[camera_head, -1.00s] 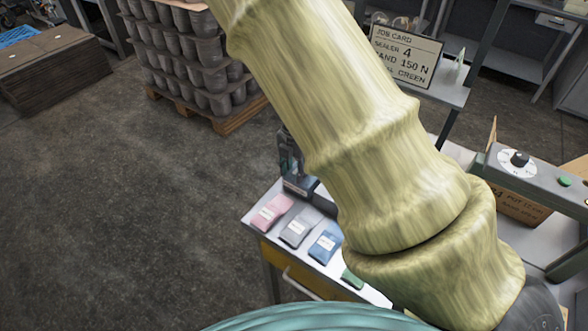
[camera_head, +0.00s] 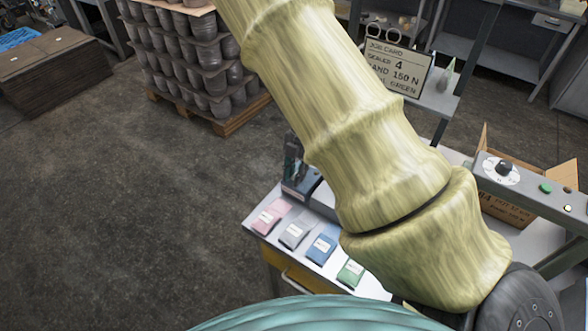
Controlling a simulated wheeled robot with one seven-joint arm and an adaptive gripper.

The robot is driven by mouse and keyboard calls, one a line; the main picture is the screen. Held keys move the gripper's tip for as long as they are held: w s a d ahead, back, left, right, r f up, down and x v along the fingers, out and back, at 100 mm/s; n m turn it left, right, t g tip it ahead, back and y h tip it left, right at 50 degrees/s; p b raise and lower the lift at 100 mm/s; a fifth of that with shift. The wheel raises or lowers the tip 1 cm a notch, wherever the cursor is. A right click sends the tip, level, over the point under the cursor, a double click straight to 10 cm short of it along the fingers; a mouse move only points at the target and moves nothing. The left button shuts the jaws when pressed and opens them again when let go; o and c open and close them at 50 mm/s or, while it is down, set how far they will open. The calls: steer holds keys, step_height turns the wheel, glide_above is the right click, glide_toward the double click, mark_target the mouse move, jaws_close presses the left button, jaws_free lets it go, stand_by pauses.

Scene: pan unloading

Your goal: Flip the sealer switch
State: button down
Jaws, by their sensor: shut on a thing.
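A grey sealer arm or panel (camera_head: 528,190) stands at the right over the bench. It carries a black knob (camera_head: 503,168) on a white dial, a green button (camera_head: 546,188) and a small pale light (camera_head: 567,208). I cannot tell which of these is the switch, and the panel's right end is cut off by the picture edge. My pale, ribbed arm crosses the middle of the view from the top to the lower right. My gripper is not in view.
A job card (camera_head: 398,68) reads sealer 4, band 150 N, green. Pink (camera_head: 271,217), grey (camera_head: 296,233), blue (camera_head: 321,249) and green (camera_head: 350,272) packets lie on the bench. Stacked dark pots (camera_head: 205,75) stand on a pallet.

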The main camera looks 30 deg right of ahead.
steer(key=shift+r, duration=0.1)
stand_by(0.3)
steer(key=c, duration=1.2)
jaws_free()
steer(key=shift+c, duration=0.2)
steer(key=shift+d+r, duration=0.1)
steer(key=v, duration=1.1)
steer(key=shift+d+r, duration=0.15)
steer(key=shift+r, duration=0.2)
